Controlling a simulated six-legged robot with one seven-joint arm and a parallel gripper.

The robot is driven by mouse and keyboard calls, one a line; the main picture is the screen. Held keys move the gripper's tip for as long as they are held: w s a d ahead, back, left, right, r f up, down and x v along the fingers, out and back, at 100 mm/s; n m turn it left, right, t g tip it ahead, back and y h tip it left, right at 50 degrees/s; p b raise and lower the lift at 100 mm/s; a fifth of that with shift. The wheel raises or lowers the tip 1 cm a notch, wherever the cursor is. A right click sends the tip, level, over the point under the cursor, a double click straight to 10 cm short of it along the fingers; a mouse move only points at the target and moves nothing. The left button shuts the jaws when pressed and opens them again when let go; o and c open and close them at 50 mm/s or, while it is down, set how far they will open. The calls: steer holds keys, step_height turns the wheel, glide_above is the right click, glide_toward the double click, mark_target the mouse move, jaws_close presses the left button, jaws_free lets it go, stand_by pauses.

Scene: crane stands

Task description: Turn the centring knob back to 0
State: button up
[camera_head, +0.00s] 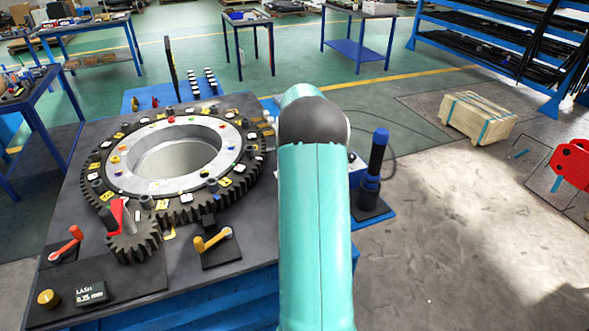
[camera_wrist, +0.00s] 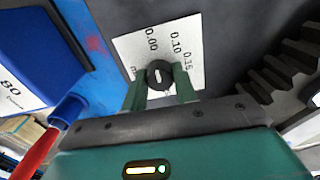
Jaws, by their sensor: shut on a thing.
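In the wrist view the centring knob (camera_wrist: 160,72) is a small black round knob with a short white mark on its face. It sits on a pale scale plate (camera_wrist: 136,44) with printed figures, of which 0.00, 0.10 and 0.15 are readable. The mark lies roughly up and down in the picture, leaning slightly; which figure it points at is hard to tell. My gripper (camera_wrist: 161,82) has a green finger on each side of the knob and is shut on it. In the head view my arm hides the gripper and knob.
A large toothed ring (camera_head: 90,178) with a small gear (camera_head: 133,243) stands on the dark bench. A red lever (camera_head: 67,244), a yellow lever (camera_head: 212,240) and a display (camera_head: 90,293) reading LASH 0.25 mm are nearby. A blue-handled tool (camera_head: 376,160) stands right of my arm.

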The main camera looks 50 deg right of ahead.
stand_by(0.4)
steer(key=o, duration=1)
steer(key=shift+c, duration=0.2)
step_height(320, 180, up, 14)
steer(key=shift+f, duration=0.1)
